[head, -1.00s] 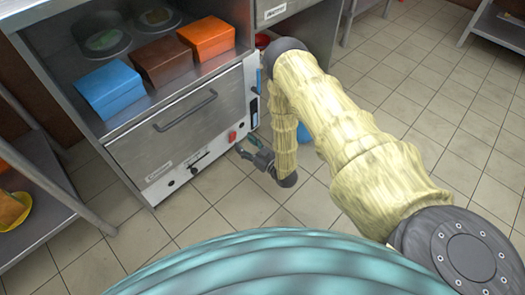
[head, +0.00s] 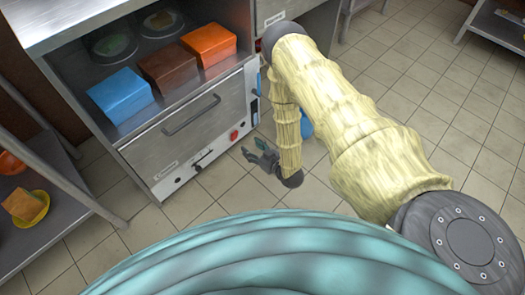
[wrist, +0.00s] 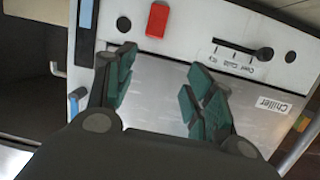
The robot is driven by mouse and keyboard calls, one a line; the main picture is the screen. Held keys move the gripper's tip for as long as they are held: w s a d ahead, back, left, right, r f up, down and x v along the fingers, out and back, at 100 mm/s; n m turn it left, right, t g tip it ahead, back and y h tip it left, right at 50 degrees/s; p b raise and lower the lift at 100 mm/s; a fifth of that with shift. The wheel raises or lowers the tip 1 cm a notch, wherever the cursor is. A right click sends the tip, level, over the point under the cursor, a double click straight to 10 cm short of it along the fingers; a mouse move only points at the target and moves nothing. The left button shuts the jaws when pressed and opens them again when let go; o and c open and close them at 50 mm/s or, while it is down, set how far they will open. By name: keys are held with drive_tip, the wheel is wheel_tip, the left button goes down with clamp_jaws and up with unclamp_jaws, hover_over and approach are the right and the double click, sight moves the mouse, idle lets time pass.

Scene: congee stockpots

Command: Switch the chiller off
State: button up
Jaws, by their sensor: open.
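The chiller (head: 190,125) is a steel-fronted unit with a long handle, under the open shelf in the head view. Its lower panel (wrist: 180,30) shows in the wrist view with the label "Chiller" upside down. A red switch (wrist: 157,19) sits on that panel, and it also shows in the head view (head: 233,135). A slider with a black knob (wrist: 264,54) sits to its right in the wrist view. My gripper (wrist: 160,68) is open and empty, facing the panel. In the head view my gripper (head: 250,155) is just below and right of the red switch, apparently apart from it.
Blue (head: 119,95), brown (head: 168,70) and orange (head: 209,45) boxes stand on the shelf above the chiller. A steel table (head: 60,195) with a yellow plate (head: 38,208) is at the left. Tiled floor (head: 410,110) is clear to the right.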

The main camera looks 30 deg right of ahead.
drive_tip(key=s+a+r+m+g+h+p, duration=0.1)
drive_tip(key=s+r+g+p, duration=0.5)
drive_tip(key=s+r+p, duration=0.7)
drive_tip(key=a+r+h+p, duration=0.1)
drive_tip(key=p, duration=0.2)
drive_tip(key=shift+r+m+g+h, duration=0.3)
drive_tip(key=shift+m, duration=0.1)
drive_tip(key=shift+s, duration=0.2)
idle(0.4)
drive_tip(key=s+r+m+g+h, duration=0.1)
drive_tip(key=s+r+g, duration=0.25)
drive_tip(key=s, duration=0.75)
drive_tip(key=s+r+m+g+h, duration=0.1)
drive_tip(key=s+r+g, duration=0.25)
drive_tip(key=s, duration=0.75)
wheel_tip(320, 180, up, 17)
drive_tip(key=g+p, duration=0.1)
drive_tip(key=p, duration=1.6)
drive_tip(key=shift+f, duration=0.15)
